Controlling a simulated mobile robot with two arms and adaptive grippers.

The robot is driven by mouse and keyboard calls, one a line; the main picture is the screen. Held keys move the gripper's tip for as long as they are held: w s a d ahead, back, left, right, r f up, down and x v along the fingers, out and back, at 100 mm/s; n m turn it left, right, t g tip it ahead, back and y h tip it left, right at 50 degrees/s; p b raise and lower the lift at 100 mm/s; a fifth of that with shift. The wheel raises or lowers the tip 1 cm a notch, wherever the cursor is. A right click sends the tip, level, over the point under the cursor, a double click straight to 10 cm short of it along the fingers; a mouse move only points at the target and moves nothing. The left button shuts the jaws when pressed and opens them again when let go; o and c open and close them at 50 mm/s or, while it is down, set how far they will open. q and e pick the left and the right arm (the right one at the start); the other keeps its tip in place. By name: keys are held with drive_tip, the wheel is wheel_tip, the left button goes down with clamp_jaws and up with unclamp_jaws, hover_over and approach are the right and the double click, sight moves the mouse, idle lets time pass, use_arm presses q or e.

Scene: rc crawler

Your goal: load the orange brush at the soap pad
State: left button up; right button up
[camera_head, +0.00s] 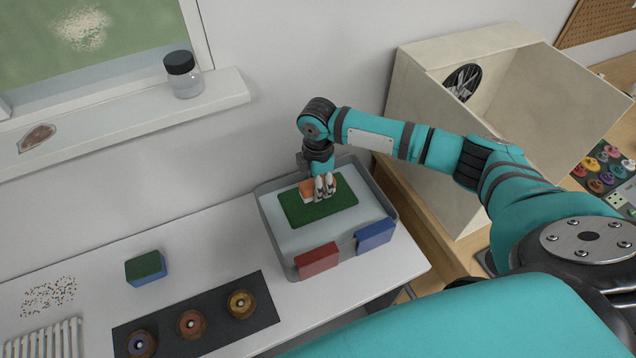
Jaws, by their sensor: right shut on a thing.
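My right gripper (324,187) reaches down over the grey tray and is shut on the orange brush (306,190). The brush is at the green soap pad (335,205), over its upper left part; the gripper hides some of it, and I cannot tell how firmly it touches. The pad lies flat inside the grey tray (277,240). My left gripper is not in view.
A red block (317,260) and a blue block (375,235) sit at the tray's front edge. A green-and-blue sponge (146,268) and a dark mat (215,333) with round knobs lie left. A large open box (430,140) stands right. A jar (183,75) is on the sill.

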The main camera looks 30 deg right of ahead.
drive_tip(key=shift+r+p, duration=1.1)
drive_tip(key=shift+r, duration=1.25)
drive_tip(key=shift+a, duration=0.1)
drive_tip(key=s+a+m+b, duration=0.2)
drive_tip(key=s+m+b, duration=0.2)
drive_tip(key=m+b, duration=0.1)
drive_tip(key=s+a+m+b, duration=0.2)
drive_tip(key=s+m+b, duration=0.2)
drive_tip(key=s+m, duration=0.1)
drive_tip(key=s+a+m+b, duration=0.2)
drive_tip(key=s+m+b, duration=0.3)
drive_tip(key=m, duration=0.2)
drive_tip(key=shift+r+b, duration=0.2)
drive_tip(key=shift+b, duration=0.1)
